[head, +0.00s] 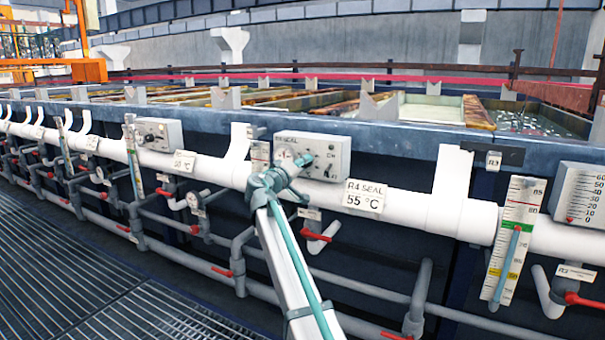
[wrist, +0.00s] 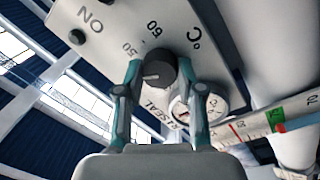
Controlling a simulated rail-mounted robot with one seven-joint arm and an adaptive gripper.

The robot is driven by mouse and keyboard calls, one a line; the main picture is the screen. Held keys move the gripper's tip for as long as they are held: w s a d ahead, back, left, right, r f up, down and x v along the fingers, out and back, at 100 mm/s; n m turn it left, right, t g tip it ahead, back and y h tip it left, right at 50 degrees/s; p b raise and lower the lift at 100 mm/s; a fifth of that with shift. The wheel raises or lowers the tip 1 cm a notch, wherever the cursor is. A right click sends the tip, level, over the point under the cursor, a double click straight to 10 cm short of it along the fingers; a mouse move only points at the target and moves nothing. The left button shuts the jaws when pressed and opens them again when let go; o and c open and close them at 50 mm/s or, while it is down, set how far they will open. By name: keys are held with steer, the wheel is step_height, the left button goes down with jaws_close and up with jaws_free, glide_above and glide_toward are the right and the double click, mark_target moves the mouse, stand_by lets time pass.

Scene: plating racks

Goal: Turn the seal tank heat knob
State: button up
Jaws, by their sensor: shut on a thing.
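The grey R4 SEAL heater box (head: 333,157) is mounted on the tank front, above the white pipe. Its round dark knob (wrist: 157,74) shows in the wrist view, with a pale pointer line and printed marks 50 and 60 °C around it. My gripper (wrist: 158,78) has one teal finger on each side of the knob and is shut on it. In the head view my gripper (head: 304,160) reaches the box face from below left and hides the knob. A sign (head: 364,196) reading R4 SEAL 55 °C hangs just right of my gripper.
A white pipe (head: 410,208) runs along the tank front under the box. A round dial gauge (wrist: 212,106) is close to the right finger. Red-handled valves (head: 318,237) sit below. A tall thermometer (head: 515,240) stands at right. Grating floor (head: 90,270) is clear at left.

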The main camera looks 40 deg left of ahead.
steer(key=m+b, duration=0.3)
steer(key=m, duration=0.3)
steer(key=m+b, duration=0.4)
steer(key=m, duration=0.2)
steer(key=shift+r+m+g+h, duration=0.15)
steer(key=shift+m+g+h, duration=0.15)
steer(key=shift+g, duration=0.1)
steer(key=o, duration=1.1)
steer(key=shift+o, duration=0.2)
steer(key=shift+s, duration=0.1)
steer(key=s+d, duration=0.1)
steer(key=s, duration=1)
steer(key=shift+s+d+r, duration=0.15)
steer(key=shift+s+d, duration=0.15)
steer(key=shift+s, duration=0.05)
